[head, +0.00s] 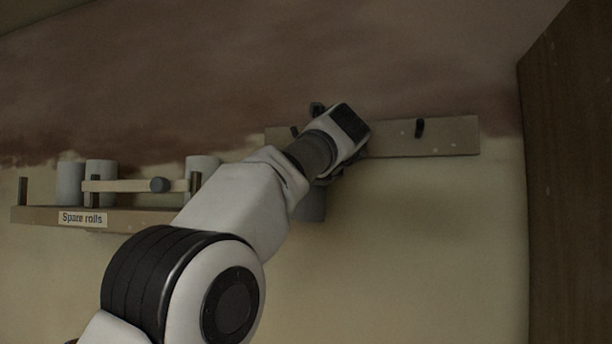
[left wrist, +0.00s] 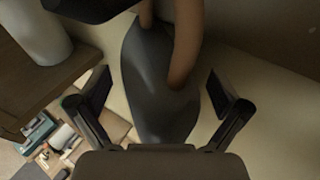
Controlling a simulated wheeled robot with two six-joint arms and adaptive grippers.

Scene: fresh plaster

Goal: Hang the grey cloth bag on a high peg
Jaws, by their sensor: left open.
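The grey cloth bag (head: 312,207) shows in the head view just below my left gripper, in front of the wall under the peg board (head: 440,137). Its top is hidden behind my wrist. In the left wrist view the bag (left wrist: 150,90) with brown strap handles (left wrist: 185,55) lies between the fingers of my left gripper (left wrist: 159,88). The fingers are open, with a gap on both sides of the bag. One dark peg (head: 419,127) is bare at the right, and another (head: 295,131) shows left of my wrist. Whether the handles sit on a peg is hidden.
A shelf (head: 135,217) labelled "Spare rolls" holds several pale rolls (head: 100,180) behind a bar at the left. A brown wooden panel (head: 570,180) stands at the right. The wall between board and panel is clear. Small items (left wrist: 45,140) lie far below.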

